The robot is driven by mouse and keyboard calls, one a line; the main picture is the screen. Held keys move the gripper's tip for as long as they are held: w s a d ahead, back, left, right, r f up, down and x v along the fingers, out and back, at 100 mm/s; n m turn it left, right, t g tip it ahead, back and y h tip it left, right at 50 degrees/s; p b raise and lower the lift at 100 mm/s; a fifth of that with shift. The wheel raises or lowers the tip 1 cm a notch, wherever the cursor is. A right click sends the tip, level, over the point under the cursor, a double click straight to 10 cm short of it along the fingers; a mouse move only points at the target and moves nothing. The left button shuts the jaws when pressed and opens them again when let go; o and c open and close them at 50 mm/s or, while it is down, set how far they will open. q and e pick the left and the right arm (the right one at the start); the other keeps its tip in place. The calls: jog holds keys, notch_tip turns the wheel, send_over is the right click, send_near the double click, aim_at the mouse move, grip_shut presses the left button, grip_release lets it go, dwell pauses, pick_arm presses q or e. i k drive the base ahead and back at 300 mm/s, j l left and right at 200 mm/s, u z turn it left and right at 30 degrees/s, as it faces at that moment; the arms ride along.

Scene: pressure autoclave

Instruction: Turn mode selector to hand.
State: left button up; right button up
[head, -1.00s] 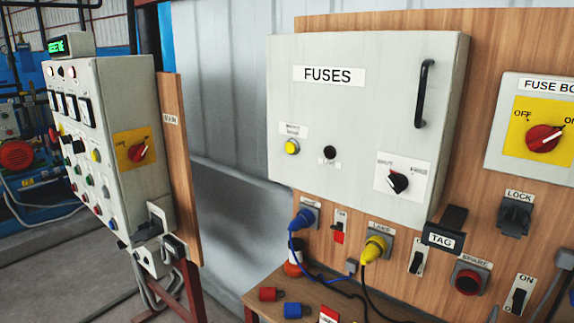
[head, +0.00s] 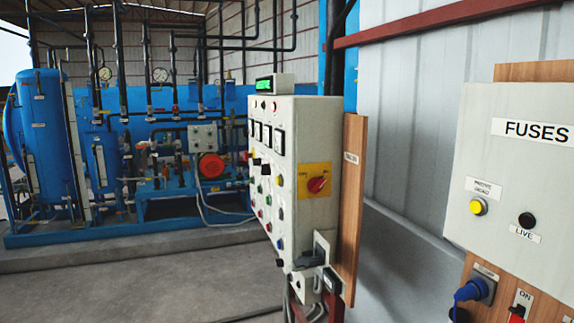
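The mode selector is not clearly identifiable. A grey control cabinet (head: 312,222) stands in the middle of the head view, seen at an angle. Its front carries meters, coloured buttons and dark knobs such as a black knob (head: 266,169); their labels are too small to read. On its side is a red rotary switch (head: 317,185) on a yellow plate. A second cabinet marked FUSES (head: 490,150) is at the right, partly cut off. Neither of my grippers is in view.
A blue vessel (head: 45,125) and blue pipework with a red round part (head: 211,166) stand behind on a low plinth. Grey concrete floor (head: 150,288) is open in front of the cabinet. A blue plug (head: 470,290) sits in a socket below the fuse cabinet.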

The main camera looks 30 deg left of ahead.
aim_at(265, 169)
jog(key=i+j+u, duration=0.25)
jog(key=i+j, duration=0.15)
jog(key=i+j+u, duration=0.3)
jog(key=j, duration=0.35)
jog(key=i+j+u, duration=0.25)
jog(key=i+j, duration=0.25)
jog(key=j+u, duration=0.15)
jog(key=j, duration=0.2)
jog(key=i+j+u, duration=0.1)
jog(key=j, duration=0.25)
